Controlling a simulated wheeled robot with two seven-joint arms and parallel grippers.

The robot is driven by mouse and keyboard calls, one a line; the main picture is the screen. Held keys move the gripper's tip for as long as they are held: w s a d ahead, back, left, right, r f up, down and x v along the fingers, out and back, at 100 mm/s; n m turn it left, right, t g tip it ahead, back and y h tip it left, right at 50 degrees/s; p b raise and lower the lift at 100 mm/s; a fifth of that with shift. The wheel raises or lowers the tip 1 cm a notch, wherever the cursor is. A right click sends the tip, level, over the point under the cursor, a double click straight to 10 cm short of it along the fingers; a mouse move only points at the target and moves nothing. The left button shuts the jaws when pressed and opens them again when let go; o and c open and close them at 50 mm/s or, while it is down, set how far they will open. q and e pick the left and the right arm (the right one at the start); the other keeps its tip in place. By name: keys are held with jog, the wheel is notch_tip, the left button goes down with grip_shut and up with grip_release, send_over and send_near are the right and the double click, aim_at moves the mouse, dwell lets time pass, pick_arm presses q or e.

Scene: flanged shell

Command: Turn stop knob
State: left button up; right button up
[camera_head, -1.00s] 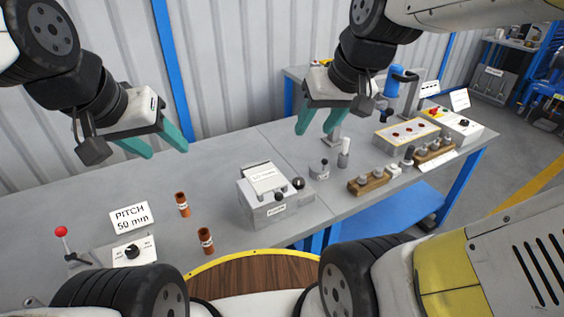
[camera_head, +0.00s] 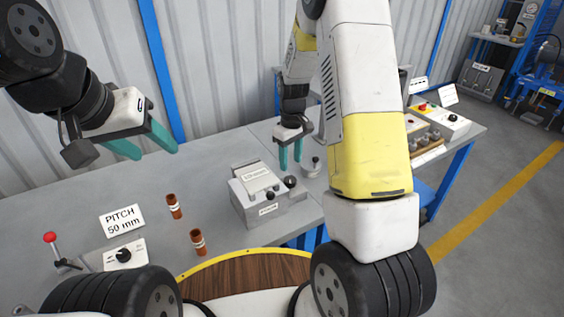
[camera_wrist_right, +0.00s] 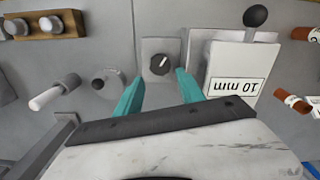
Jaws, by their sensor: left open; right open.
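A black dial knob (camera_wrist_right: 159,65) with a white mark sits on a grey block, beside a white plate reading 10 mm (camera_wrist_right: 236,84). In the head view this knob (camera_head: 290,182) is at the right of the grey machine (camera_head: 267,211). My right gripper (camera_wrist_right: 160,78) is open, its teal fingers pointing toward the knob from either side in the wrist view; contact cannot be told. In the head view it (camera_head: 290,166) is just above and behind the knob. Another black knob (camera_head: 123,255) is on a box at the left. My left gripper (camera_head: 155,152) is open and empty above the bench.
A black ball lever (camera_wrist_right: 256,17) stands beside the plate. Two brown cylinders (camera_head: 174,206) and a PITCH 50 mm sign (camera_head: 123,220) are left of the machine. A red ball lever (camera_head: 50,238) is further left. Small metal parts (camera_wrist_right: 110,83) lie near my right gripper.

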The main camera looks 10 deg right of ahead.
aim_at(290, 179)
notch_tip(290, 179, down, 8)
jog(key=shift+r, duration=0.25)
grip_shut()
